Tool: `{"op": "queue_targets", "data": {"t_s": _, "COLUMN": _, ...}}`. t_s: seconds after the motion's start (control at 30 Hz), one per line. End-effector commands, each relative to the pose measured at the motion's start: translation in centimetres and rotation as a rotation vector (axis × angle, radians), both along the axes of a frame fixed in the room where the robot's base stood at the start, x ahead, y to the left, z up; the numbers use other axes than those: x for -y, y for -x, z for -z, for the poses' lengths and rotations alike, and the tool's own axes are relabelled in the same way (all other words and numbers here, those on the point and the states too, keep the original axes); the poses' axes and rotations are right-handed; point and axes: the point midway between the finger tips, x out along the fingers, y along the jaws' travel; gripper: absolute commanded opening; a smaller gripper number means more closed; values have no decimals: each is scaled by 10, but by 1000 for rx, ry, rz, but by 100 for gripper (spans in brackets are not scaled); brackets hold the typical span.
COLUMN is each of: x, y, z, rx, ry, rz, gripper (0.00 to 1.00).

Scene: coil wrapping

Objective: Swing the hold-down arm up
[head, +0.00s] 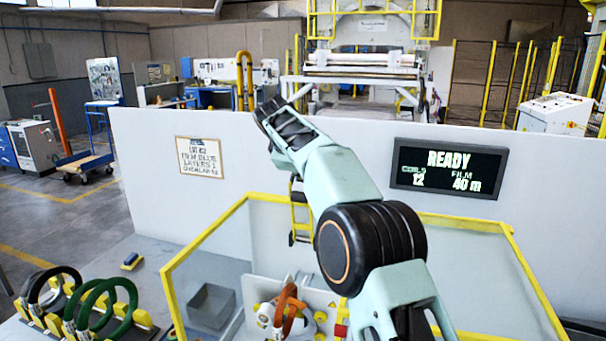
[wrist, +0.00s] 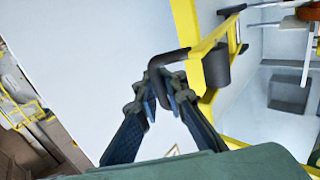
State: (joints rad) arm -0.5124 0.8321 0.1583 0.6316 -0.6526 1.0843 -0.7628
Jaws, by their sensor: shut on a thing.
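The hold-down arm is a yellow bar (wrist: 207,48) with a dark bent handle (wrist: 170,57) and a dark roller-like cylinder (wrist: 217,66), large in the wrist view. My gripper (wrist: 163,80) is shut on the dark handle, with the fingertips at its bent end. In the head view, a yellow bar piece with dark ends (head: 300,213) shows beside my arm and looks like part of the hold-down arm. An orange coil (head: 288,306) sits upright on the machine below.
A yellow-edged clear guard (head: 205,238) surrounds the machine, with a grey bin (head: 212,305) inside. Green and black coils (head: 103,302) stand on a rack at the lower left. A white partition (head: 290,160) stands behind, with a display (head: 447,168) reading READY.

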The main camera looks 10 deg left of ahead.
Motion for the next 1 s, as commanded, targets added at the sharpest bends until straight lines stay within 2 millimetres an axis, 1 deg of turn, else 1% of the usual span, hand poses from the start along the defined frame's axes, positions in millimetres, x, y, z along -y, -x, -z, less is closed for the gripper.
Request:
{"op": "queue_targets", "data": {"t_s": 0.03, "x": -1, "y": -1, "z": -7, "rx": 10, "ry": -5, "rz": -3, "gripper": 0}}
{"op": "queue_targets", "data": {"t_s": 0.53, "x": -1, "y": -2, "z": -8, "rx": 6, "ry": -7, "rz": -3, "gripper": 0}}
{"op": "queue_targets", "data": {"t_s": 0.57, "x": -1, "y": -2, "z": -8, "rx": 6, "ry": -7, "rz": -3, "gripper": 9}}
{"op": "queue_targets", "data": {"t_s": 0.7, "x": -1, "y": -2, "z": -6, "rx": 3, "ry": -5, "rz": -1, "gripper": 25}}
{"op": "queue_targets", "data": {"t_s": 1.0, "x": 0, "y": -1, "z": -3, "rx": -3, "ry": -3, "rz": 0, "gripper": 26}}
